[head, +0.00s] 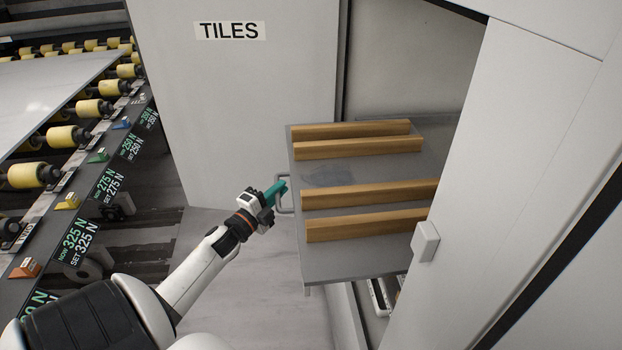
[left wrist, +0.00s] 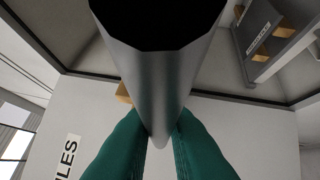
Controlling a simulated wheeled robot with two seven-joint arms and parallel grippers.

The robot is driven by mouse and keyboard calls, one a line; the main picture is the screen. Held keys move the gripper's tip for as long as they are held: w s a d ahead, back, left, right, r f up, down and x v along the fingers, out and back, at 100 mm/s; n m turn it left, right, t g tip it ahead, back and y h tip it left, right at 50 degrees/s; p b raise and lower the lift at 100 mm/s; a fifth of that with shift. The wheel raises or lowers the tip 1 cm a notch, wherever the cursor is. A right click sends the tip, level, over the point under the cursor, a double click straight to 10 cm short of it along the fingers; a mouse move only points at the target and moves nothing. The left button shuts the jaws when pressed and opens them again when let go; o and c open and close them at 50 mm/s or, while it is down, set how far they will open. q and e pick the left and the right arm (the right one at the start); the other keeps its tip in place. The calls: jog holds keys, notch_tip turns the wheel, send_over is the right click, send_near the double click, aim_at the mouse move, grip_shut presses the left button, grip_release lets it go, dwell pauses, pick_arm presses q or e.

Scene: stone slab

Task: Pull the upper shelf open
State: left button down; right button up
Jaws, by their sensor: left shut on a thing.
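The upper shelf (head: 330,172) is a grey plate that stands partly out of the white cabinet. Several wooden bars (head: 362,194) lie across it. A metal handle (head: 284,204) sits on its left edge. My left gripper (head: 277,192), with green fingers, is at that handle. In the left wrist view the fingers (left wrist: 160,150) are shut on the grey bar of the handle (left wrist: 158,85), which fills the middle of the picture. My right gripper is not in view.
A cabinet door marked TILES (head: 250,100) stands at the back left. A white panel with a square knob (head: 425,241) is at the right. A roller conveyor (head: 75,150) runs along the left. Pale floor (head: 250,300) is clear below the shelf's left edge.

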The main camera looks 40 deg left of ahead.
pick_arm(q)
jog(key=shift+s+a+f, duration=0.1)
jog(key=shift+s+a, duration=1.8)
jog(key=shift+s, duration=0.15)
jog(key=c, duration=1.5)
grip_release()
jog(key=shift+o, duration=0.2)
jog(key=shift+s+d, duration=0.1)
jog(key=s+f+b, duration=0.1)
jog(key=s+b, duration=0.2)
jog(key=s, duration=0.8)
jog(key=shift+s+d+f+b, duration=0.25)
jog(key=shift+s+d+b, duration=0.1)
jog(key=shift+b, duration=0.05)
